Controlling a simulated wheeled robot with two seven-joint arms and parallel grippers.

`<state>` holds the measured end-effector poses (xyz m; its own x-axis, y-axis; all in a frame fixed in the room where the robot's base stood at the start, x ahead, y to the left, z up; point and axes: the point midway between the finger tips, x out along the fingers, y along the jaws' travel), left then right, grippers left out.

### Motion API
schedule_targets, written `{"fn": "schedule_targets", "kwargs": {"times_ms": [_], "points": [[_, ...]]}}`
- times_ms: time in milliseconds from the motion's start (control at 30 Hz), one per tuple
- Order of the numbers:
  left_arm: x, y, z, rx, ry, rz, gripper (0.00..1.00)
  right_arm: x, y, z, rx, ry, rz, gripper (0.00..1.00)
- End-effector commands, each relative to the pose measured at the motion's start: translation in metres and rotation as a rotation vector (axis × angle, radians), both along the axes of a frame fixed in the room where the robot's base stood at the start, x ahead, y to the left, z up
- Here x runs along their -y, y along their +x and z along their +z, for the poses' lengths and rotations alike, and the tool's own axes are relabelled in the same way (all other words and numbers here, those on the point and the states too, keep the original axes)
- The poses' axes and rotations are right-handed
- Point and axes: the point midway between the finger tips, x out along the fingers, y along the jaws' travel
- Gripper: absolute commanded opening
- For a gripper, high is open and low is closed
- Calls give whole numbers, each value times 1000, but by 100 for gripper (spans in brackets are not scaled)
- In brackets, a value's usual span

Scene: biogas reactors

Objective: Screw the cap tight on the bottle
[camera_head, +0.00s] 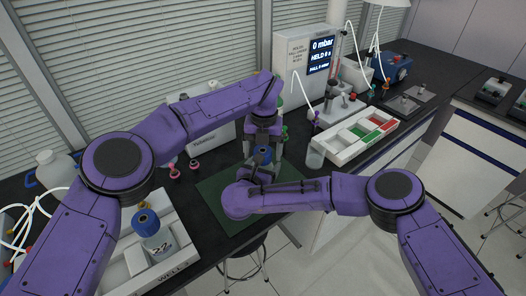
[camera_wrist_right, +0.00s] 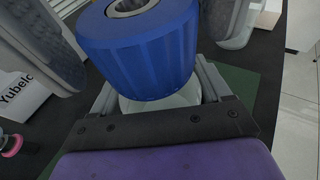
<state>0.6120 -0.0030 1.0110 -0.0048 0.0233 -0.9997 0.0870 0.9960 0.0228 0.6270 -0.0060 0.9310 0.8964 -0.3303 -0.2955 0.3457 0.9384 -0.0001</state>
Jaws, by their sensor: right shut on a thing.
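A bottle with a ribbed blue cap (camera_head: 263,154) stands upright over the green mat, partly hidden by my arms. The blue cap (camera_wrist_right: 140,50) fills the upper middle of the right wrist view, with a round hole in its top. It sits on the pale bottle (camera_wrist_right: 160,103); I cannot tell how tight it is. My right gripper (camera_head: 262,176) is shut on the bottle below the cap. My left gripper (camera_head: 262,140) points down from above. Its two grey fingers stand on either side of the cap, with visible gaps, so it is open.
A second blue-capped bottle (camera_head: 152,235) stands in a white holder marked WELL at front left. The green mat (camera_head: 222,208) lies under my grippers. A white tray (camera_head: 352,150) with red and green sections and a pressure display (camera_head: 320,55) stand to the right.

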Motion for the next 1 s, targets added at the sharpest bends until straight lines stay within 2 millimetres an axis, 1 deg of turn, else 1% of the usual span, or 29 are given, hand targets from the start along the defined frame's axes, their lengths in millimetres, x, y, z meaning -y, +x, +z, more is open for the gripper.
{"fn": "schedule_targets", "kwargs": {"times_ms": [100,267,333,533,567,633,700,800,1000], "points": [[1,1,19,5,-1,1,84,0,0,0,-1,2,1,0],[1,0,37,2,0,1,84,0,0,0,-1,2,1,0],[1,0,40,2,0,0,84,0,0,0,-1,2,1,0],[1,0,41,1,0,0,84,0,0,0,-1,2,1,0],[1,0,41,1,0,1,78,0,0,0,-1,2,1,0],[1,1,47,4,1,51,78,0,0,0,-1,2,1,0],[1,2,61,8,3,171,78,0,0,0,-1,2,1,0],[2,1,74,9,2,301,78,0,0,0,-1,2,1,0],[2,1,75,6,1,325,78,0,0,0,-1,1,0,0]]}}
